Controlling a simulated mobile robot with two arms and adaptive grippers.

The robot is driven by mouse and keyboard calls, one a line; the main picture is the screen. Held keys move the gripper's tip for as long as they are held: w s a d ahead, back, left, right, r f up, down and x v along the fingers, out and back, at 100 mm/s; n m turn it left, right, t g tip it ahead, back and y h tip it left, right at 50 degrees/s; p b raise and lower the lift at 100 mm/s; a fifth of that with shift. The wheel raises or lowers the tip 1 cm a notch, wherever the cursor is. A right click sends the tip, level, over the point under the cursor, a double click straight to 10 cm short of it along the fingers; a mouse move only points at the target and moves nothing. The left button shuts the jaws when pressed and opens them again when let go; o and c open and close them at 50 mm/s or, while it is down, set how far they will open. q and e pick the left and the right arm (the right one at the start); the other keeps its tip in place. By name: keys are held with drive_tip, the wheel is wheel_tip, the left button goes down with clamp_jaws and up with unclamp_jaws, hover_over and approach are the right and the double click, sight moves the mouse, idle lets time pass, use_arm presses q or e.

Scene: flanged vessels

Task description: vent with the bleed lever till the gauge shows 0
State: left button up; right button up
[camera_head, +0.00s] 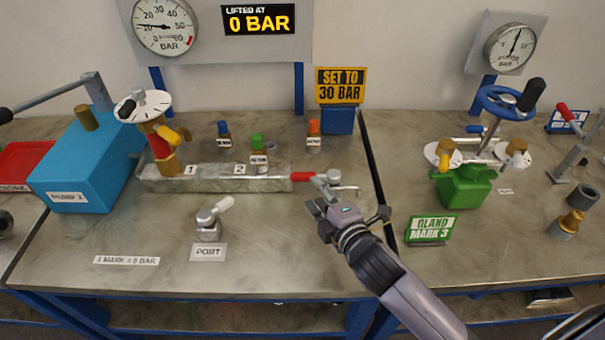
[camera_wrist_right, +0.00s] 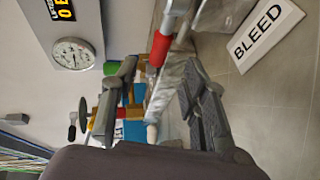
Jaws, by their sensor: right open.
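The bleed lever has a red grip (camera_head: 303,176) pointing left from a metal valve body (camera_head: 333,184) at the right end of the grey block. My right gripper (camera_head: 345,208) is open just in front of the valve body, in the head view. In the right wrist view the red grip (camera_wrist_right: 159,48) shows beyond and between the open fingers (camera_wrist_right: 160,95), with no visible contact. The BLEED label (camera_wrist_right: 265,36) lies to its right. The round gauge (camera_head: 163,26) has its needle pointing left, apparently above 0; the exact reading is too small. My left gripper is not seen.
A display (camera_head: 259,19) reads "LIFTED AT 0 BAR". A yellow sign (camera_head: 340,85) says "SET TO 30 BAR". A port fitting (camera_head: 208,225) stands in front.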

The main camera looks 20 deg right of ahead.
sight(305, 180)
drive_tip(key=x, duration=0.7)
drive_tip(key=shift+w+p, duration=0.3)
drive_tip(key=shift+w, duration=0.05)
drive_tip(key=shift+w+a+f, duration=0.1)
drive_tip(key=shift+w+f, duration=0.1)
drive_tip(key=shift+w, duration=0.25)
clamp_jaws()
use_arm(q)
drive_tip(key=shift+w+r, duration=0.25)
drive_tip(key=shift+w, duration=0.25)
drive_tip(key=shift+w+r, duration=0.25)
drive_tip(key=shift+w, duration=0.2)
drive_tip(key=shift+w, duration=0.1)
